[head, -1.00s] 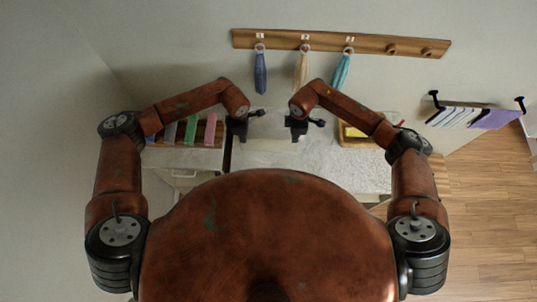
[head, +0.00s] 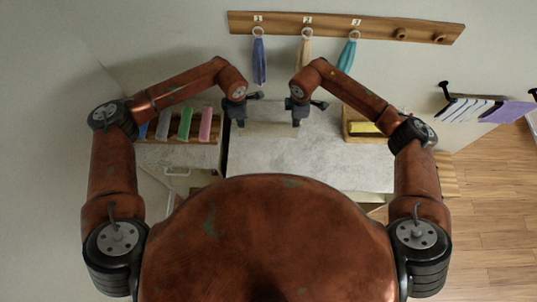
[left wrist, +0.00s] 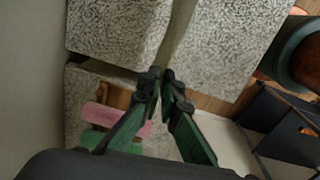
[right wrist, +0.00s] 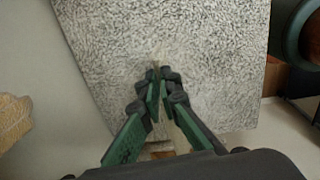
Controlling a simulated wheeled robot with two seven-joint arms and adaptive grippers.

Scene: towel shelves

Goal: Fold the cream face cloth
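The cream face cloth (left wrist: 178,40) shows in the left wrist view as a narrow beige strip, nearly edge-on, running up from the fingertips. In the head view, a pale patch spans the gap between the grippers, but its outline is hard to tell from the counter and wall. My left gripper (head: 241,122) is shut on the cloth over the back of the counter. My right gripper (head: 297,122) is level with it, a short way to the right. Its fingers (right wrist: 158,75) are closed together on a thin pale edge. The cloth's lower part is hidden.
A speckled grey counter (head: 300,160) lies below, with its front clear. Several coloured folded cloths (head: 185,123) stand at left. A wooden tray (head: 350,131) with a yellow item sits at right. Blue (head: 259,62), cream (head: 305,52) and teal (head: 347,56) towels hang from a wall rail (head: 380,29).

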